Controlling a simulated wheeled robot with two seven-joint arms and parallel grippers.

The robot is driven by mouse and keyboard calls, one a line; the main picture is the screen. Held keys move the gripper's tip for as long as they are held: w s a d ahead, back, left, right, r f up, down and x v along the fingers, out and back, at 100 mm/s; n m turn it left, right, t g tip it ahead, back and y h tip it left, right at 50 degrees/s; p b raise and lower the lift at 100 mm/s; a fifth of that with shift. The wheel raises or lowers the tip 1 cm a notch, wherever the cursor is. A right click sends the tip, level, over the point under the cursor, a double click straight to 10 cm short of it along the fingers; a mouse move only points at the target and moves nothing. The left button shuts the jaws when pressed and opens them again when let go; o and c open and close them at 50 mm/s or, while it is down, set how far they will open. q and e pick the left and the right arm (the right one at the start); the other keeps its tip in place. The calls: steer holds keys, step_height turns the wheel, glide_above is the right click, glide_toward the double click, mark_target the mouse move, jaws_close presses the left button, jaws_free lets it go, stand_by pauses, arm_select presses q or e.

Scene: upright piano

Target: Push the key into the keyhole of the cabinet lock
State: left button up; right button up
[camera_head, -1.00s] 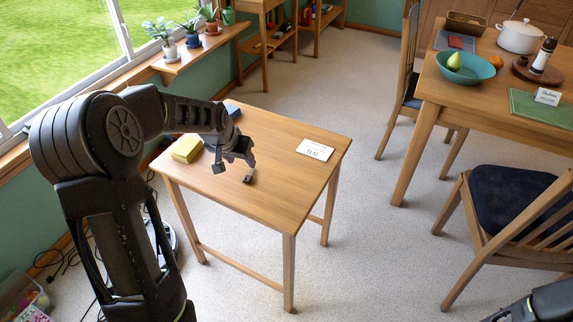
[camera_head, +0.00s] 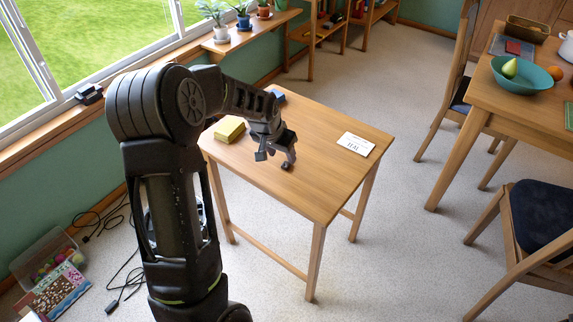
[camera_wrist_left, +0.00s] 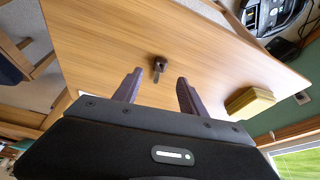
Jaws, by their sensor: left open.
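My left gripper (camera_head: 274,160) is open above the small wooden table, near its front left part. In the left wrist view, its two dark fingers (camera_wrist_left: 159,80) stand apart with nothing between them. A small dark piece with a thin stem, perhaps the key (camera_wrist_left: 158,66), shows on the tabletop just beyond the fingertips, in line with the gap. Its exact shape is too small to tell. In the head view I cannot separate it from the gripper. I cannot make out a cabinet lock or keyhole. My right gripper is out of view.
On the small table (camera_head: 322,188) are a yellow block (camera_head: 229,129), a blue object (camera_head: 278,95) and a white card (camera_head: 356,144). A larger table with a teal bowl (camera_head: 521,78) and a dark-seated chair (camera_head: 543,220) stand right. Cables (camera_head: 103,215) lie on the left floor.

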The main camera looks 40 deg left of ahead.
mark_target(286, 164)
arm_select(q)
steer(key=shift+f, duration=0.1)
steer(key=x, duration=0.5)
steer(key=shift+f, duration=0.1)
steer(key=shift+d, duration=0.1)
steer(key=shift+c, duration=0.2)
jaws_close()
stand_by(0.5)
